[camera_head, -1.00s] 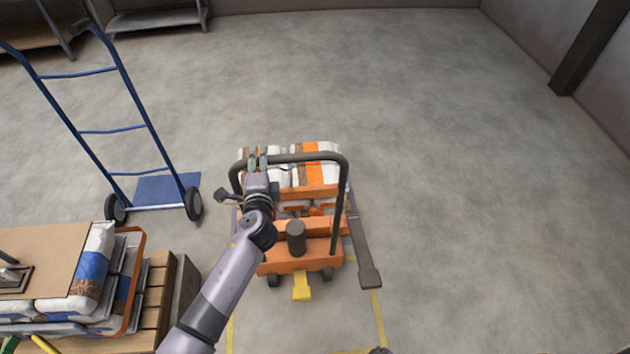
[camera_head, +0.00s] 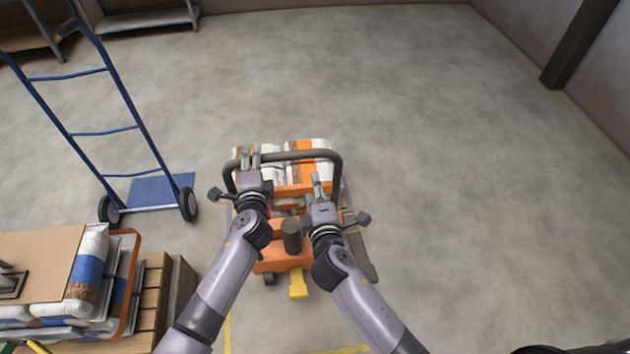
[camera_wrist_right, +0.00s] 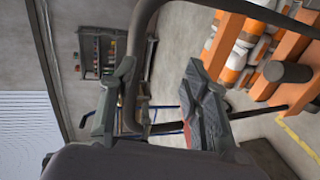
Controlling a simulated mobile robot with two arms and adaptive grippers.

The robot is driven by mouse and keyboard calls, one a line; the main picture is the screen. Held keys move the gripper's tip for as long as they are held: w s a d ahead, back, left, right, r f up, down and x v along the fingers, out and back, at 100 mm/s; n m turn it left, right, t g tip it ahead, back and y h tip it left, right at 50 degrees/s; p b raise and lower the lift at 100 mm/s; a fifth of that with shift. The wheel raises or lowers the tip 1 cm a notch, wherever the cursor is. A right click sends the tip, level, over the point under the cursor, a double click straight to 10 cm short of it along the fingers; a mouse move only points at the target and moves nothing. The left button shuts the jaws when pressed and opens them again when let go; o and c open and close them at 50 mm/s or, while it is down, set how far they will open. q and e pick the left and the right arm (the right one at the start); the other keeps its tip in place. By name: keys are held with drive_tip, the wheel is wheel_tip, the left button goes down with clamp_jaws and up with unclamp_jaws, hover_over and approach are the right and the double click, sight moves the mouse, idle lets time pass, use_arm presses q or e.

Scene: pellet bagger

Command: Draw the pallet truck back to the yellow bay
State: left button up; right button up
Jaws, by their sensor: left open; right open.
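The orange pallet truck (camera_head: 284,262) stands in the middle of the head view, with a yellow pedal at its near end and a dark looped handle (camera_head: 297,155). Bags (camera_head: 317,150) with white and orange faces lie on it. Yellow floor lines (camera_head: 228,334) of the bay show beside and in front of the truck. My left gripper (camera_head: 250,158) is open at the left part of the handle's top bar. My right gripper (camera_head: 318,184) is open just below the right part of that bar. In the right wrist view the handle (camera_wrist_right: 131,80) shows between the open fingers (camera_wrist_right: 160,105).
A blue hand truck (camera_head: 160,191) stands on the left. A wooden pallet (camera_head: 152,295) with stacked bags and a brown board is at the lower left, close to the truck. Shelving (camera_head: 150,20) stands at the back. The floor to the right is clear.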

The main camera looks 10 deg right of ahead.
sight(310, 157)
drive_tip(key=shift+t, duration=0.4)
drive_tip(key=w, duration=0.6)
drive_tip(key=w+r, duration=0.1)
drive_tip(key=w, duration=0.3)
drive_tip(key=shift+w, duration=0.1)
use_arm(q)
drive_tip(key=shift+c, duration=0.3)
clamp_jaws()
use_arm(e)
drive_tip(key=shift+c, duration=0.3)
clamp_jaws()
